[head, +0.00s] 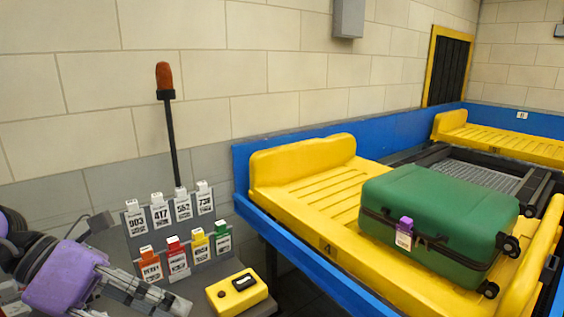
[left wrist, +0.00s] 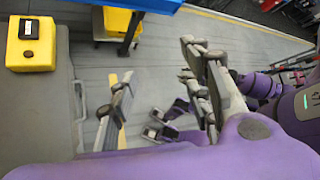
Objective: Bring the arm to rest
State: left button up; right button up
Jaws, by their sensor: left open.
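My left gripper (head: 160,297) is at the lower left of the head view, its purple wrist and grey fingers pointing right, low in front of the tag rack. In the left wrist view its two fingers (left wrist: 158,62) stand wide apart with bare floor between them. It is open and holds nothing. A green suitcase (head: 440,215) lies on a yellow conveyor tray (head: 300,185), well right of my left gripper. A purple tag (head: 405,228) hangs at its side.
A grey rack (head: 160,240) holds several white and coloured tags. A yellow box (head: 225,298) with a dark top panel sits right of the gripper, on the grey counter (left wrist: 40,110). The blue conveyor frame (head: 250,215) runs along the right. A beacon pole (head: 171,130) stands behind the rack.

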pick_arm(q)
jog(key=a+f+n+t+y+p, duration=0.3)
jog(key=f+n+t, duration=0.65)
jog(key=n, duration=0.75)
jog(key=a+f+n+t+y+p, duration=0.1)
jog(key=a+f+n+t+y, duration=0.4)
jog(key=f+n, duration=0.95)
jog(key=s+d+f+n+g+y, duration=0.1)
jog(key=s+d+f+n+g, duration=0.2)
jog(key=s+f+n, duration=0.3)
jog(key=s+d+f+n+g+y, duration=0.1)
jog(key=s+d+f+n+g, duration=0.2)
jog(key=s+f+n, duration=0.3)
jog(key=s+f+g+p, duration=0.1)
jog(key=s+f, duration=0.4)
jog(key=s, duration=0.3)
jog(key=shift+s+f, duration=0.2)
jog(key=shift+f, duration=0.15)
pick_arm(e)
jog(key=r, duration=0.1)
jog(key=w+r, duration=0.1)
jog(key=r, duration=0.1)
jog(key=a+r, duration=0.1)
jog(key=r, duration=0.1)
jog(key=shift+w+a+r, duration=0.1)
jog(key=shift+w, duration=0.3)
